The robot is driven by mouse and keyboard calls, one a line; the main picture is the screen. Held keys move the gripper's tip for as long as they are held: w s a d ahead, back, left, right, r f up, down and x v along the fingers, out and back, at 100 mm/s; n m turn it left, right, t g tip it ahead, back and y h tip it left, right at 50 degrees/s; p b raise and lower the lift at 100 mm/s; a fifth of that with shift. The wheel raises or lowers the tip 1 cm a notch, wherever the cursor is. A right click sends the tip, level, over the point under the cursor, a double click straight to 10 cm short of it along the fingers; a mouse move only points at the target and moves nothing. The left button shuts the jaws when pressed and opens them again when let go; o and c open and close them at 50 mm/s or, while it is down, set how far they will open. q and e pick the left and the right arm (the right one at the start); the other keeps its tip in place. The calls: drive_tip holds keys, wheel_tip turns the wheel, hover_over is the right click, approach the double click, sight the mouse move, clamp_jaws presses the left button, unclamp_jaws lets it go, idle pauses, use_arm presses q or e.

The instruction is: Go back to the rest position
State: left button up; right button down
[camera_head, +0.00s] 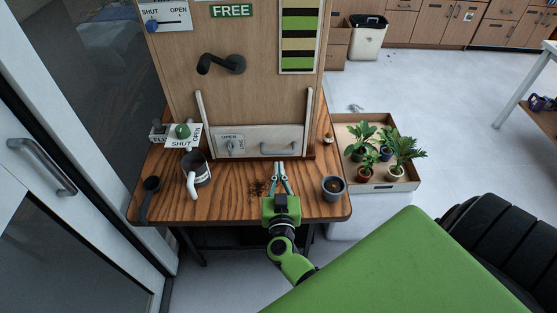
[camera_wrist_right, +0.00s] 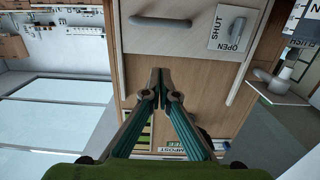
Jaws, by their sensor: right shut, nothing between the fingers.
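My right gripper (camera_head: 281,177) reaches over the front of the wooden table (camera_head: 225,201) in the head view. In the right wrist view its fingertips (camera_wrist_right: 160,78) meet, with nothing between them. The gripper points at the wooden cabinet (camera_head: 262,110) and its low drawer front with a handle, apart from it as far as I can tell. My left gripper is in neither view.
A grey pot with soil (camera_head: 333,187) stands right of the gripper.

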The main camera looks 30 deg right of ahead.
drive_tip(key=shift+s+a, duration=0.2)
drive_tip(key=shift+s, duration=0.25)
